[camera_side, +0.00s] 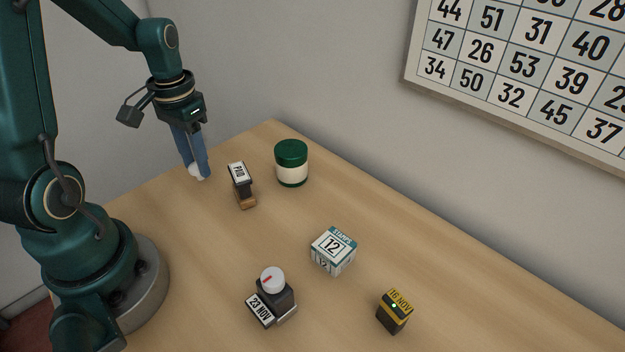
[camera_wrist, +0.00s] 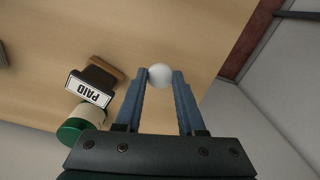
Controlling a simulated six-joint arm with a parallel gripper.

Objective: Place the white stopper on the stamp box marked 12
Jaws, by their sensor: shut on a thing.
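The white stopper (camera_wrist: 160,76) is held between the blue fingertips of my gripper (camera_wrist: 160,80) in the wrist view. In the side view it shows as a small white piece (camera_side: 195,172) at the tips of my gripper (camera_side: 199,176), at the far left of the counter; its height above the surface is hard to tell. The stamp box marked 12 (camera_side: 334,251) is a white and teal cube on the counter, right of and nearer than my gripper. Its top bears the number 12 and is bare. The box does not show in the wrist view.
A PAID stamp (camera_side: 241,186) and a green-lidded jar (camera_side: 291,163) stand just right of my gripper. A 23 NOV stamp with a white knob (camera_side: 273,295) and a black and yellow 16 NOV block (camera_side: 395,312) stand nearer. A number board (camera_side: 530,65) hangs on the wall.

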